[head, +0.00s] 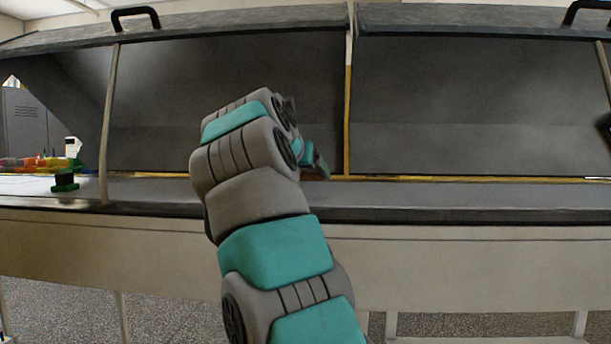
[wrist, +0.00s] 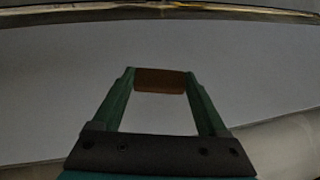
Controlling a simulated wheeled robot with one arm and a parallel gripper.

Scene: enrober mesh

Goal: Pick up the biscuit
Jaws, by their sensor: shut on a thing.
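A brown biscuit (wrist: 161,81) sits between the two green fingertips of my gripper (wrist: 161,84) in the wrist view. The fingers press on its left and right ends, so my gripper is shut on it. A plain grey surface lies behind the biscuit; I cannot tell how far it is from it. In the head view my gripper (head: 318,168) shows only in part, beyond my arm and in front of the dark panel. A small brown patch at its tip may be the biscuit.
A long machine with dark panels (head: 440,100) and a front ledge (head: 450,195) spans the head view. A yellow-edged upright (head: 348,110) stands just right of my gripper. A small dark green object (head: 65,182) and colourful items (head: 35,164) are at the left.

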